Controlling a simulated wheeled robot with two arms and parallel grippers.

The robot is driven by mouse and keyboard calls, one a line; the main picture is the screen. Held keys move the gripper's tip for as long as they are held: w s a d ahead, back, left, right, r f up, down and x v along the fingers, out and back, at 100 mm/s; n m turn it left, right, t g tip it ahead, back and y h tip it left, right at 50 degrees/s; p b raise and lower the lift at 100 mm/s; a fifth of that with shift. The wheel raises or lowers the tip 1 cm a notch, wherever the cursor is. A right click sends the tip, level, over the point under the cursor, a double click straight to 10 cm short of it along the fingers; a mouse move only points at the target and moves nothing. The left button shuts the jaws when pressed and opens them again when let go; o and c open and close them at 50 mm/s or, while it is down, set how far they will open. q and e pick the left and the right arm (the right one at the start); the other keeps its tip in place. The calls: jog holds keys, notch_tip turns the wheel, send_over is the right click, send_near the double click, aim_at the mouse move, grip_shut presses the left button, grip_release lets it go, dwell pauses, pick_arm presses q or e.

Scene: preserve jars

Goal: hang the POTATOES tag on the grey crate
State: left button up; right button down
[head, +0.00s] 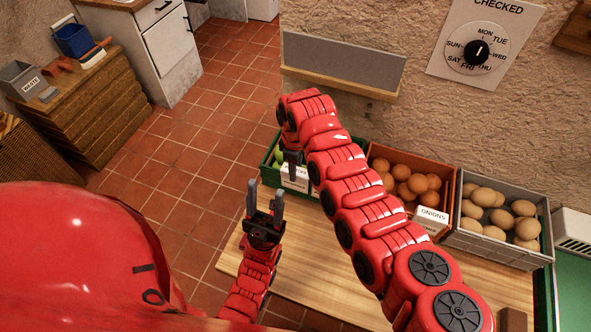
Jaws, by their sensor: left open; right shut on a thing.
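The grey crate (500,250) stands at the right end of the row and holds several potatoes (497,215). No tag shows on its visible front. My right arm reaches across to the upper left. Its gripper (292,172) points down at the green crate (268,172), shut on a white tag (296,183). The tag's lettering is too small to read, and I cannot tell whether it touches the green crate. My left gripper (264,200) is open and empty, fingers up, near the table's left edge.
The orange crate (452,190) of onions stands in the middle with an ONIONS tag (431,218) on its front. My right arm hides part of the row. A wall with a day dial (477,50) rises behind.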

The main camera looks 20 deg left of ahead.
jog(key=shift+r, duration=0.3)
notch_tip(320, 180, up, 8)
jog(key=b, duration=0.3)
jog(key=shift+w+r+b, duration=0.1)
jog(key=shift+r+b, duration=0.15)
jog(key=shift+b, duration=0.15)
jog(key=shift+r, duration=0.65)
jog(key=c, duration=1.1)
grip_release()
jog(key=c, duration=2.1)
grip_release()
